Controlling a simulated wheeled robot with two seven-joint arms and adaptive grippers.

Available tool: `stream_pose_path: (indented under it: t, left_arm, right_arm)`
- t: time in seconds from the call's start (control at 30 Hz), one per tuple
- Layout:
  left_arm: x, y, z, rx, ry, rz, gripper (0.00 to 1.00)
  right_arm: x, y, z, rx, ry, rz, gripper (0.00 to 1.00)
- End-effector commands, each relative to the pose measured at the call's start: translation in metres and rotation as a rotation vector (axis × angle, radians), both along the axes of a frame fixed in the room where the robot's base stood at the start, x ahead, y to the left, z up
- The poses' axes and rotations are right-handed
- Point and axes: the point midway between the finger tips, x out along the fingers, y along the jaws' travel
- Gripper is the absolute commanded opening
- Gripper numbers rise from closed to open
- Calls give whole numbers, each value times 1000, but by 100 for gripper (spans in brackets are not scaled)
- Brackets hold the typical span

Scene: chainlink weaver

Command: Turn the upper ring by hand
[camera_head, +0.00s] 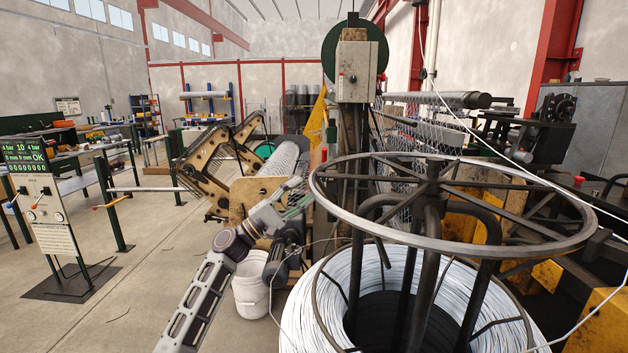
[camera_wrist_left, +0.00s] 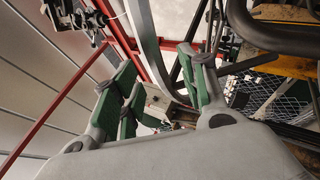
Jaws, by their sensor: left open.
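The upper ring (camera_head: 400,238) is a grey metal hoop with dark spokes, lying level above the wire coil in the head view. My left gripper (camera_head: 302,203) has green-padded fingers and is beside the ring's left edge. In the left wrist view the fingers of my left gripper (camera_wrist_left: 160,78) are spread apart. A grey curved bar, seemingly the ring (camera_wrist_left: 147,38), passes through the gap between them in that view. Whether it lies within the jaws or beyond the fingertips I cannot tell. No contact is clear. My right gripper does not show.
A large coil of pale wire (camera_head: 318,300) sits below the ring around dark posts. A white bucket (camera_head: 250,297) stands on the floor below my left arm. The weaving machine (camera_head: 215,165) is behind. A control panel (camera_head: 45,205) stands at left, with open floor between.

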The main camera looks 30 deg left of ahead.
Motion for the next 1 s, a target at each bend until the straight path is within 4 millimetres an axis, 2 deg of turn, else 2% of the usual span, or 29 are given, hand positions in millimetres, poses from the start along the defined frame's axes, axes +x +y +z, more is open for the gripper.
stream_pose_path:
  t: [0.3, 0.47, 0.7, 0.87, 0.9, 1.0]
  left_arm:
    - [26, -16, 20, 0, 0, -1, 43]
    - [34, -21, 25, 1, -1, 0, 43]
    - [37, -23, 26, 0, 0, 0, 43]
    - [37, -23, 26, 0, 0, 0, 43]
    - [37, -23, 26, 0, 0, 0, 42]
    - [37, -23, 26, 0, 0, 0, 29]
  right_arm:
    - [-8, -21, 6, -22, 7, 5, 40]
    - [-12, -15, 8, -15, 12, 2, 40]
    - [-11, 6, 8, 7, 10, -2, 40]
    - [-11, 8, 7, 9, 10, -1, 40]
    - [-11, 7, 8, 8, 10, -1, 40]
    - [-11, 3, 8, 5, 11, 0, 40]
